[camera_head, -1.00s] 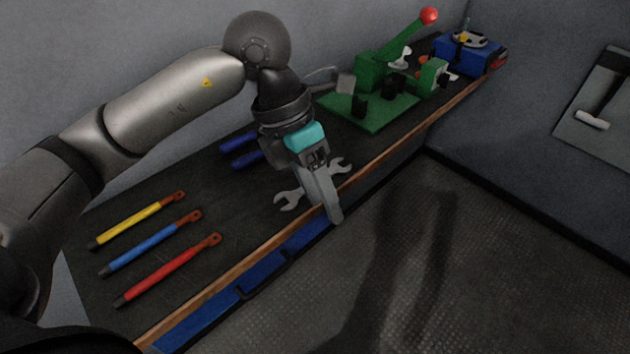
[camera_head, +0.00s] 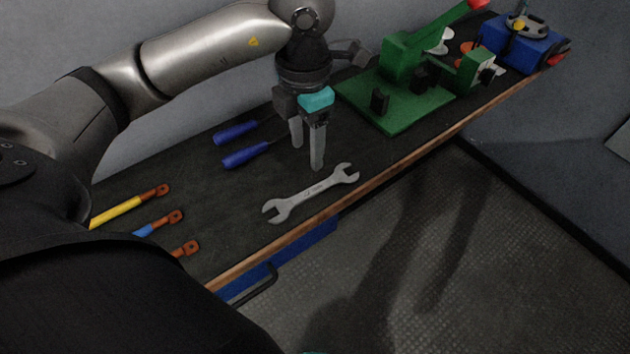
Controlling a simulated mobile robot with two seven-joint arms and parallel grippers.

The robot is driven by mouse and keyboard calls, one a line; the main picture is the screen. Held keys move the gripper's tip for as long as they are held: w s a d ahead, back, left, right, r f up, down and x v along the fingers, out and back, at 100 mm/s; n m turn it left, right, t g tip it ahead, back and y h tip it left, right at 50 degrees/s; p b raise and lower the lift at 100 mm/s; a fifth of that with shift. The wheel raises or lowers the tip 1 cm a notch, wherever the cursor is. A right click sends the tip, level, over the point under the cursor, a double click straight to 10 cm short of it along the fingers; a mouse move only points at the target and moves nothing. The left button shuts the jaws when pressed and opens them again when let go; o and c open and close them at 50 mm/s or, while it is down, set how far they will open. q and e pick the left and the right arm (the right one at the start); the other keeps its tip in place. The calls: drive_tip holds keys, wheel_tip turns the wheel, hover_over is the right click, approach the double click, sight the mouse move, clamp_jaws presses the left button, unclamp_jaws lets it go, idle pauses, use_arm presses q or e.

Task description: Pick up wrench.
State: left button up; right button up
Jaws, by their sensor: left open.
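A grey double-ended open wrench (camera_head: 312,192) lies flat on the dark workbench top, near its wooden front edge, in the head view. It lies aslant, its right end farther back. My left gripper (camera_head: 307,158) is open and empty, its two fingers pointing down. It is just behind the wrench, toward the wall, and its nearer finger ends close to the wrench's middle. I cannot tell how high the fingertips are above the bench. The whole wrench shows. My right gripper is not in view.
Two blue-handled screwdrivers (camera_head: 246,154) lie left of the gripper. A green lever press (camera_head: 400,95) and a blue device (camera_head: 528,48) stand farther right. Yellow, blue and red bars with copper ends (camera_head: 155,191) lie at the left. The bench (camera_head: 225,215) is bare left of the wrench.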

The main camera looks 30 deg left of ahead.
use_arm(q)
hover_over(313, 190)
drive_tip(key=f, duration=0.4)
drive_tip(key=shift+s+a+f, duration=0.25)
drive_tip(key=shift+a+f, duration=0.05)
drive_tip(key=shift+a, duration=0.05)
drive_tip(key=shift+f, duration=0.45)
drive_tip(key=f, duration=0.5)
drive_tip(key=shift+w+d+b, duration=0.15)
drive_tip(key=shift+d+b, duration=0.2)
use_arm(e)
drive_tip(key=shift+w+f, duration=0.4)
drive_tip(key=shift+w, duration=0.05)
use_arm(q)
drive_tip(key=shift+c, duration=0.2)
drive_tip(key=shift+r, duration=0.1)
clamp_jaws()
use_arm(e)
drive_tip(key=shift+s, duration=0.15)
